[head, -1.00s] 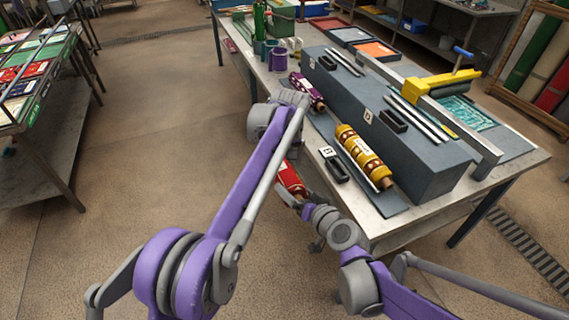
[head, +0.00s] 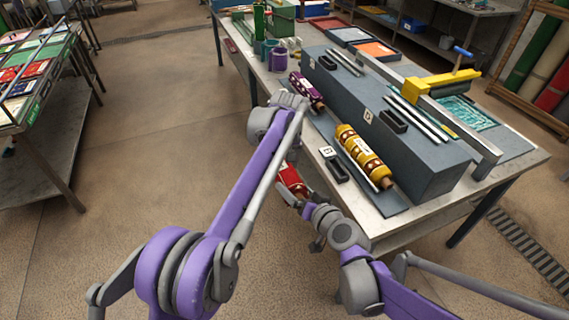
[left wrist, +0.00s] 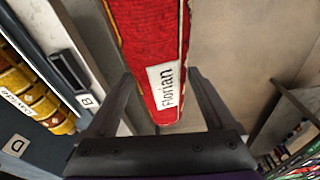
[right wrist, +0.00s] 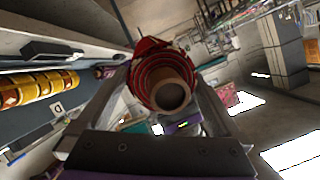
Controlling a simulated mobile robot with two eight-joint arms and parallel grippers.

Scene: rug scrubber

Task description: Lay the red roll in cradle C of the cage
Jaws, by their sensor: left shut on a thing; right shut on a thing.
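The red roll (head: 292,180) hangs in the air beside the front left edge of the table, partly hidden by my left arm. In the left wrist view the red roll (left wrist: 143,35) has a white label reading "Florian". My left gripper (left wrist: 160,82) is shut around it; in the head view my forearm hides that gripper. My right gripper (head: 297,197) is shut on the roll's near end. The right wrist view shows the roll's hollow brown core (right wrist: 168,92) end-on between the fingers. I cannot make out a letter C or tell which cradle is C.
A yellow roll (head: 362,152) and a purple roll (head: 306,90) lie along the dark blue-grey block (head: 430,165) on the table.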

